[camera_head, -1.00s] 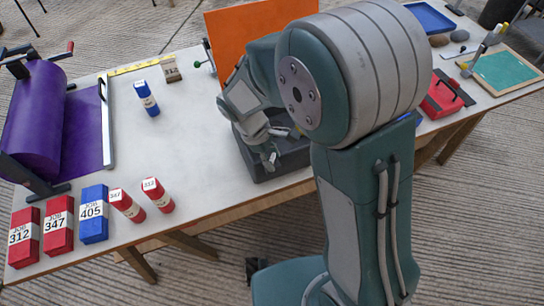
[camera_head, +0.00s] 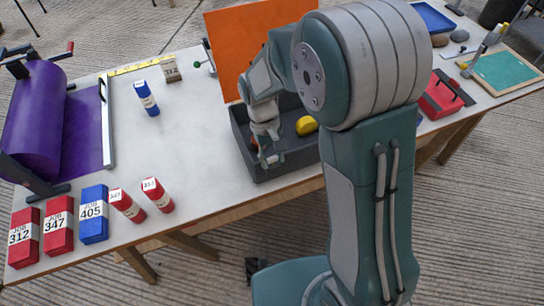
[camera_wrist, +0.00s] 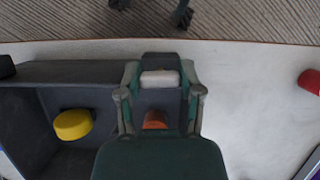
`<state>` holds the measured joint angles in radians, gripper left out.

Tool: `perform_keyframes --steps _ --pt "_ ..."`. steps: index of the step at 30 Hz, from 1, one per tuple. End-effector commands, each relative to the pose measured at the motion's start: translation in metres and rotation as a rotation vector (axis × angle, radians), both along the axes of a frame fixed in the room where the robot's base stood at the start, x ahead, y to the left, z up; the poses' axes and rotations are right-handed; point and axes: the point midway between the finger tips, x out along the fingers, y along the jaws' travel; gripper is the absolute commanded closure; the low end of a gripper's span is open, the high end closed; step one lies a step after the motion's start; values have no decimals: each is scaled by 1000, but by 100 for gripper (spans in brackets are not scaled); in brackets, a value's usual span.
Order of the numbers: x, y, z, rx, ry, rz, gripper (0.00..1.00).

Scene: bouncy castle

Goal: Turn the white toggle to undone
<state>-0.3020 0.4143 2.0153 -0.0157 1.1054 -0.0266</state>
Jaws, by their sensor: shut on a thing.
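A small white piece (camera_wrist: 160,78) sits between the fingertips of my gripper (camera_wrist: 160,88) in the wrist view; it looks like the white toggle, but no marking on it is readable. My gripper is shut on it. In the head view my gripper (camera_head: 268,158) points down at the front left part of the dark grey tray (camera_head: 239,140). The white piece is too small to make out clearly there. An orange-red thing (camera_wrist: 155,120) shows between the fingers in the wrist view, partly hidden by my gripper.
A yellow round thing (camera_head: 306,126) lies in the tray, right of my gripper. An orange panel (camera_head: 240,50) stands behind it. Red and blue blocks (camera_head: 94,215) and rolls stand at the table's front left.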

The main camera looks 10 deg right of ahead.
Motion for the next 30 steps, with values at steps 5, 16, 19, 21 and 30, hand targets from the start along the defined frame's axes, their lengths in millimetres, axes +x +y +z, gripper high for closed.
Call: perform_keyframes --steps 5,16,19,21,30 --pt "1 1 0 2 -6 -52 100" --pt "1 1 0 3 -5 -76 100" --pt "1 1 0 3 -5 -75 100" --pt "1 1 0 3 -5 -75 100" --pt "1 0 0 2 -3 -74 17"
